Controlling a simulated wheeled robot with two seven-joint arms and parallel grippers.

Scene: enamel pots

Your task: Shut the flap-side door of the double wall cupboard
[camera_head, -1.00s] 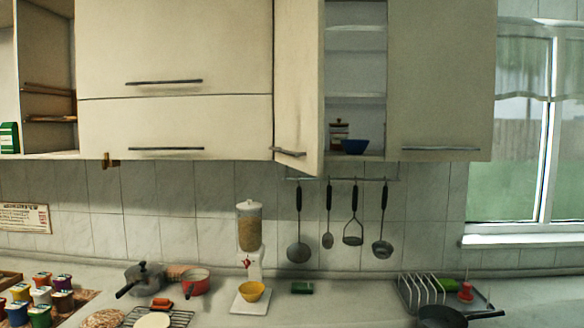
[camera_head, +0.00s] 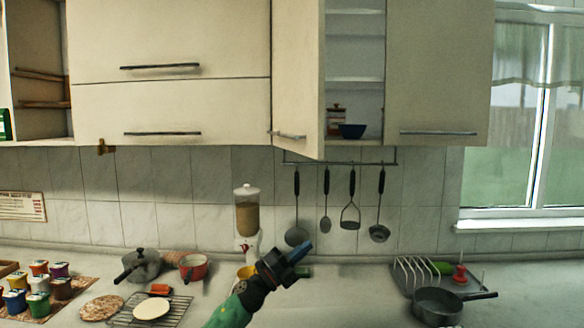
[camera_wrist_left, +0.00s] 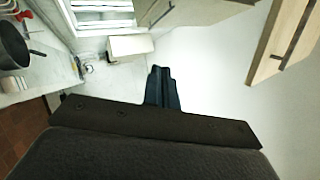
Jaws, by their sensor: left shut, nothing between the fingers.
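The double wall cupboard stands in the middle of the wall in the head view. Its flap-side door (camera_head: 298,75) is ajar, swung out towards me on its left edge, with a bar handle (camera_head: 289,136) near the bottom. Its other door (camera_head: 437,75) is closed. Between them the open shelves show a blue bowl (camera_head: 352,131) and a jar (camera_head: 334,119). My left gripper (camera_head: 301,252) is shut and empty, below the ajar door and apart from it. Its closed fingers also show in the wrist view (camera_wrist_left: 160,85). My right gripper is not in view.
The flap cupboard (camera_head: 170,110) is closed, left of the ajar door. A rail with hanging utensils (camera_head: 352,215) runs below the double cupboard. On the counter are a cereal dispenser (camera_head: 247,212), a grey pot (camera_head: 143,266), a rack (camera_head: 415,272) and a pan (camera_head: 440,306).

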